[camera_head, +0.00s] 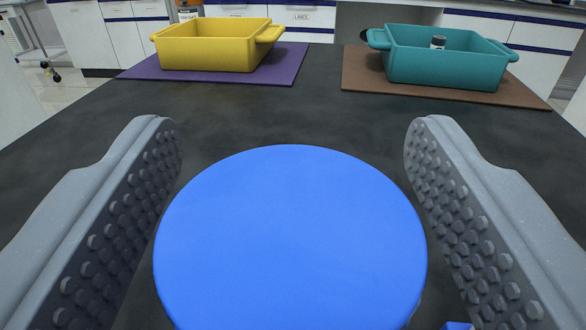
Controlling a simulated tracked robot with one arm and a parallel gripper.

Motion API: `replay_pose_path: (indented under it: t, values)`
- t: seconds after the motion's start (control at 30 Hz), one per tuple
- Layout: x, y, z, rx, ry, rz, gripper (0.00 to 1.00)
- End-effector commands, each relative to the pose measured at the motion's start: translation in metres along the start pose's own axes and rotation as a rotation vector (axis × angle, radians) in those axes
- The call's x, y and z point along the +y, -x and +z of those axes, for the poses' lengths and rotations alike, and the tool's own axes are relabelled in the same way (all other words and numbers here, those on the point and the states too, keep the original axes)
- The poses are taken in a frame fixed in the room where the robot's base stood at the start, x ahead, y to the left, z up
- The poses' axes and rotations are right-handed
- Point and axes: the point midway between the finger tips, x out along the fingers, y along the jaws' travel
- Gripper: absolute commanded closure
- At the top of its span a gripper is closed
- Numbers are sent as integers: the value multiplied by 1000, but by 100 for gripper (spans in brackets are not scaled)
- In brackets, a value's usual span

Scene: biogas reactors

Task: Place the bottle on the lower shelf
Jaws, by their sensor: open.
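A large round blue top (290,240), which looks like a lid seen from above, fills the space between the fingers of my gripper (292,130). My gripper is open, with one studded grey finger on each side of it. No lower shelf can be made out.
The dark worktop (290,110) is clear ahead of the blue top. A yellow bin (210,50) sits on a purple mat (285,72) at back left. The teal bin sits on a brown mat (365,75) at back right. White cabinets (125,40) stand beyond.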

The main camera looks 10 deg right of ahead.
Motion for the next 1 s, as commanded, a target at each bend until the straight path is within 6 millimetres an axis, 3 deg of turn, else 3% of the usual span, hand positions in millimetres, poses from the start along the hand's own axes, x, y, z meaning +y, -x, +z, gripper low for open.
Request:
replay_pose_path:
  t: [0.67, 1.0]
  values:
    - [-2, 90, 0, -2, 0, -3, 35]
    - [-4, 94, 3, 2, 0, -11, 35]
